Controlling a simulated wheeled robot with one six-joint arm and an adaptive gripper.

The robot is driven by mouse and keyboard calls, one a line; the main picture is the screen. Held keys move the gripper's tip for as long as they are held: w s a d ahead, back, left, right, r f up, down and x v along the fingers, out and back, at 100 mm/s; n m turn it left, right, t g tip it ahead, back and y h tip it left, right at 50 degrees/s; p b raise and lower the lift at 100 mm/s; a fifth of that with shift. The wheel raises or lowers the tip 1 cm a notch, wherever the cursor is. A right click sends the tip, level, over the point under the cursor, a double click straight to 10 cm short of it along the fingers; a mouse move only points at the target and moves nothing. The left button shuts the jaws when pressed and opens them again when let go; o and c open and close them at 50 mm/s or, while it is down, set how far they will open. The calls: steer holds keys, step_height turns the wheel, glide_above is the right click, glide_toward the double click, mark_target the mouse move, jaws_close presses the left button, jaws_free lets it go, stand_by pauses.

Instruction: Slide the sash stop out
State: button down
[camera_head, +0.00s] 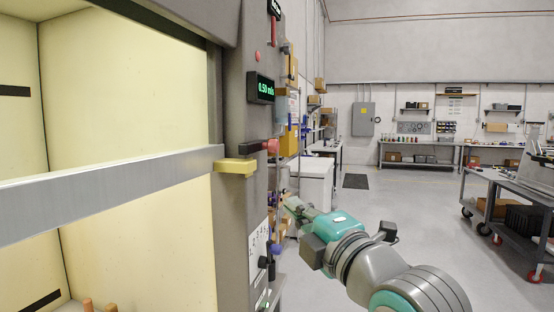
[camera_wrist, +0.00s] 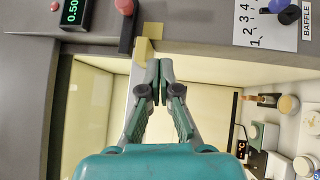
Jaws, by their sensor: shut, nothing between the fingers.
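A yellow block (camera_head: 235,166) sits at the right end of the metal sash bar (camera_head: 120,178), against the grey post. Just above and right of it a dark bar with a round red knob (camera_head: 272,146) sticks out from the post. I cannot tell for certain which of these is the sash stop. In the wrist view the yellow block (camera_wrist: 143,50) lies just above-left of my fingertips, and the dark bar with its pink-red knob (camera_wrist: 124,6) is farther up. My gripper (camera_wrist: 160,64) is shut and empty; in the head view it (camera_head: 292,203) is right of the post, below the knob.
The grey post (camera_head: 237,110) carries a green digital display (camera_head: 261,88), levers and a numbered label (camera_wrist: 265,24). The lit cabinet interior (camera_head: 130,80) is behind the sash; jars and a small device (camera_wrist: 262,137) show inside. Open floor and a cart (camera_head: 510,190) are right.

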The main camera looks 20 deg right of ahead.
steer(key=shift+n, duration=0.9)
steer(key=r, duration=0.2)
steer(key=s+r, duration=0.1)
steer(key=r, duration=0.1)
steer(key=shift+s+a+r, duration=0.1)
steer(key=shift+s+r, duration=0.1)
steer(key=shift+r, duration=0.15)
steer(key=shift+y, duration=0.3)
glide_toward(268, 149)
steer(key=w+a, duration=0.3)
steer(key=shift+w+d+r, duration=0.25)
steer(key=shift+w+d, duration=0.25)
steer(key=shift+w, duration=0.2)
steer(key=shift+w+d+r, duration=0.3)
steer(key=shift+w+d, duration=0.15)
steer(key=shift+w, duration=0.3)
